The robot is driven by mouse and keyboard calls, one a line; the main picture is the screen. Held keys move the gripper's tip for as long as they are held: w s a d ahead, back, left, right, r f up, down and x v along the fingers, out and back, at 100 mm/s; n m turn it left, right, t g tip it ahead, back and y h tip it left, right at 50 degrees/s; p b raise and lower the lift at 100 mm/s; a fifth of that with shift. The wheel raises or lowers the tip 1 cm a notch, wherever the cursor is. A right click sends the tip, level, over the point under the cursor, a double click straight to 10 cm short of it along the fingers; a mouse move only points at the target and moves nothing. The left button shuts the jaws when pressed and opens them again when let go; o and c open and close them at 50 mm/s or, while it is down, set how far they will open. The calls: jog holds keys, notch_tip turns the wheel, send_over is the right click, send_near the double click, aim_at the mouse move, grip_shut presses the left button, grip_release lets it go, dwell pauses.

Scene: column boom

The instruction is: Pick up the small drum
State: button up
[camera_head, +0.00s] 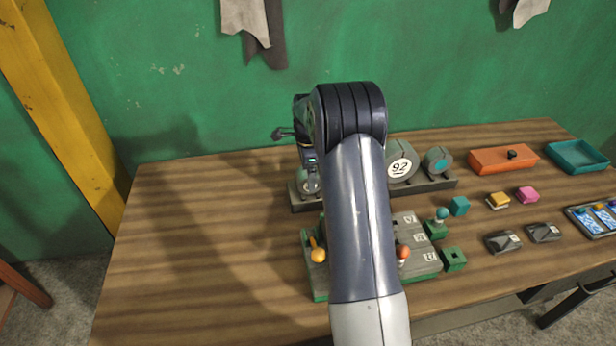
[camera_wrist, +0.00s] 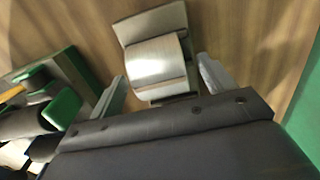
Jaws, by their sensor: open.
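The small drum (camera_head: 311,183), pale grey, sits at the left end of a dark rack (camera_head: 301,204) at the back of the table. In the wrist view the drum (camera_wrist: 157,64) is a shiny grey cylinder on its side. My gripper (camera_wrist: 163,84) is open, with one finger on each side of the drum's near part. I cannot tell whether the fingers touch it. In the head view my arm hides most of the gripper and the rack's middle.
Right of my arm, a larger drum marked 92 (camera_head: 402,161) and another drum (camera_head: 438,160) stand on the rack. In front is a green-edged lever panel (camera_head: 318,279). An orange box (camera_head: 490,160) and teal tray (camera_head: 575,157) lie right. The table's left side is clear.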

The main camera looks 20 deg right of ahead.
jog(key=shift+f, duration=1.1)
jog(key=c, duration=1.1)
jog(key=shift+c, duration=0.2)
notch_tip(320, 180, up, 10)
jog(key=shift+r+b, duration=0.1)
jog(key=shift+b, duration=0.75)
